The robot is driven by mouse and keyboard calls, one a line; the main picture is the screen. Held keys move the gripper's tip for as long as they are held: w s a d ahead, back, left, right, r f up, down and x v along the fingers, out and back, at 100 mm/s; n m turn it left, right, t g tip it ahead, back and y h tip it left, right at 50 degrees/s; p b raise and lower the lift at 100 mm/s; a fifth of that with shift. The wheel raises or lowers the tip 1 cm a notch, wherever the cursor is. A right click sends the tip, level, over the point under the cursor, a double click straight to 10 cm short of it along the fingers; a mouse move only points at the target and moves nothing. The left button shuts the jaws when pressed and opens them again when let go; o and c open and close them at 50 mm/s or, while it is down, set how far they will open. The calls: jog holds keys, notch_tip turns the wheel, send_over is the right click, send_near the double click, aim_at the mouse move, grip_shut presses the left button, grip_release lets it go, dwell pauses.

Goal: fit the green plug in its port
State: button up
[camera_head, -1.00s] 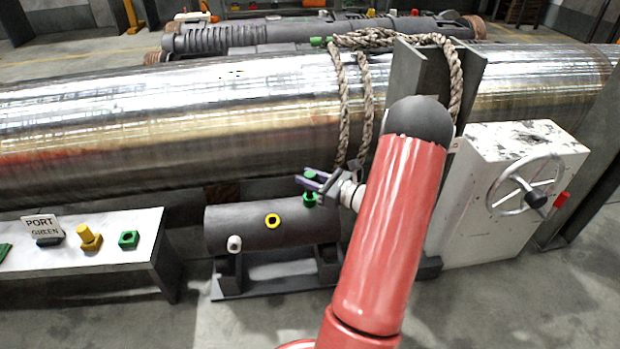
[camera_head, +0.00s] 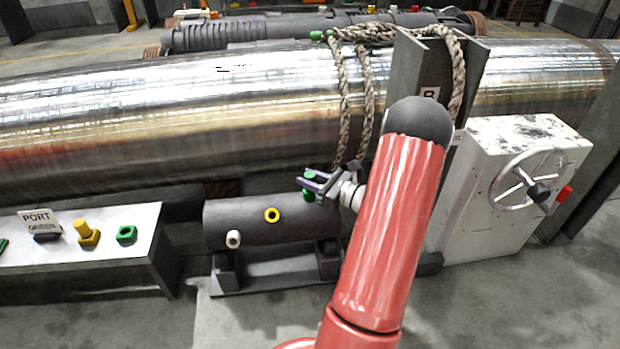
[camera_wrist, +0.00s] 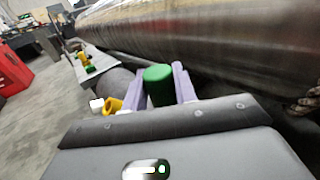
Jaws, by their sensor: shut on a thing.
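My gripper (camera_head: 310,184) is shut on the green plug (camera_wrist: 158,86), which stands between the two purple fingers in the wrist view. In the head view the plug's green top (camera_head: 309,174) shows above the fingers, over the right part of a dark horizontal cylinder (camera_head: 250,219). More green (camera_head: 308,196) shows just below the fingers, at the cylinder's top; I cannot tell whether it is the port's rim or the plug's lower end. Whether the plug touches or enters the port is hidden by the fingers. In the wrist view the plug hides the place beneath it.
A yellow ring port (camera_head: 271,214) and a white port (camera_head: 233,239) sit left on the cylinder. A white bench (camera_head: 120,247) holds a sign (camera_head: 38,221), a yellow plug (camera_head: 86,233) and a green nut-like piece (camera_head: 126,234). A large shiny pipe (camera_head: 180,120) runs close behind.

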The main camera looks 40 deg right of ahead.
jog(key=shift+f+b, duration=0.45)
jog(key=shift+f, duration=0.2)
jog(key=o, duration=1.1)
jog(key=v, duration=0.7)
jog(key=shift+s+d+p, duration=0.15)
jog(key=shift+s+p, duration=0.25)
